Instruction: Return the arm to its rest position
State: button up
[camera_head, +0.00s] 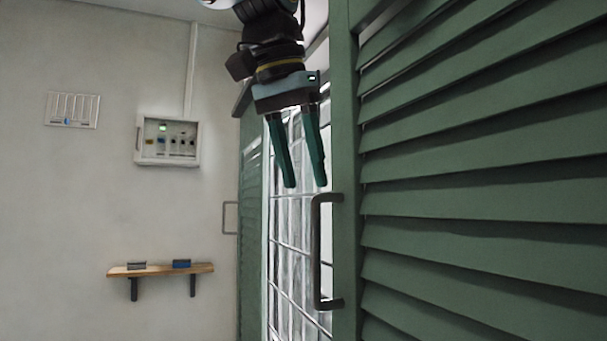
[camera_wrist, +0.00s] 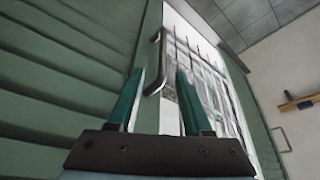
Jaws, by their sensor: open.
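My gripper (camera_head: 306,187) hangs from the top of the head view with its two green fingers apart and nothing between them. In the wrist view its fingers (camera_wrist: 160,72) also stand apart. Just below the fingertips in the head view is a dark bar handle (camera_head: 318,250) on the edge of a green louvred shutter (camera_head: 480,180). In the wrist view the handle (camera_wrist: 155,62) appears between the fingertips, but I cannot tell how close it is. Most of my arm is out of the picture above.
A barred window (camera_head: 287,240) shows beside the shutter, with another green shutter (camera_head: 252,220) beyond it. On the left wall are an electrical box (camera_head: 168,158), a vent (camera_head: 72,110) and a wooden shelf (camera_head: 160,269) with two small blocks. Space left of the gripper looks open.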

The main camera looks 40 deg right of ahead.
dwell(0.3)
jog(key=w+a+f+n+y, duration=0.1)
jog(key=w+a+f+n, duration=0.2)
jog(key=w+a+f, duration=0.35)
jog(key=w+a+f+n+t+y, duration=0.15)
jog(key=w+a+f, duration=0.25)
jog(key=w+f, duration=0.55)
jog(key=w+a+f+n, duration=0.4)
jog(key=w+a+f, duration=0.1)
jog(key=w+f, duration=0.35)
jog(key=s+a+f+n, duration=0.2)
jog(key=a+f+n, duration=0.1)
jog(key=a+f, duration=0.5)
jog(key=s+a+f+n+y, duration=0.1)
jog(key=s+a+f+n, duration=0.1)
jog(key=a+f, duration=0.7)
jog(key=a+n+g, duration=0.1)
jog(key=a, duration=0.5)
jog(key=shift+f, duration=0.2)
